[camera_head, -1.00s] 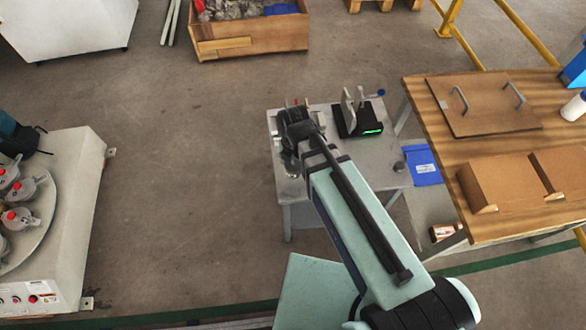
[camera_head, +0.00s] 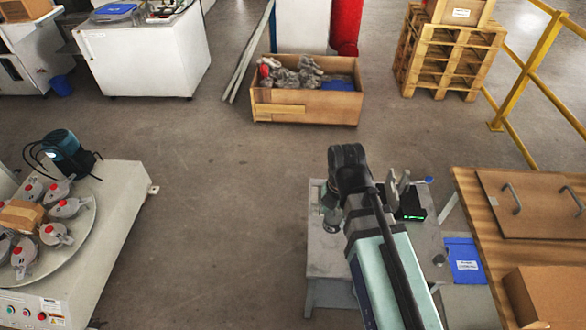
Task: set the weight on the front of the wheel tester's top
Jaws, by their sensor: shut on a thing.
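My gripper (camera_head: 330,203) points down over the left part of a small grey table, below my black wrist. It is shut on a small metallic thing, likely the weight (camera_head: 330,221). My fingers and wrist hide much of it. The white machine (camera_head: 118,210) at the left, likely the wheel tester, has a round disc carrying several grey parts with red knobs. A brown block (camera_head: 20,215) lies among them. Its control buttons (camera_head: 30,314) are at the lower left. My gripper is well to the right of this machine.
The grey table (camera_head: 328,262) also bears a black device (camera_head: 411,204) with a green display and a small dark cylinder (camera_head: 438,259). A wooden table (camera_head: 482,228) stands at the right. Open floor (camera_head: 225,210) lies between the machine and the grey table. A wooden crate (camera_head: 300,107) stands behind.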

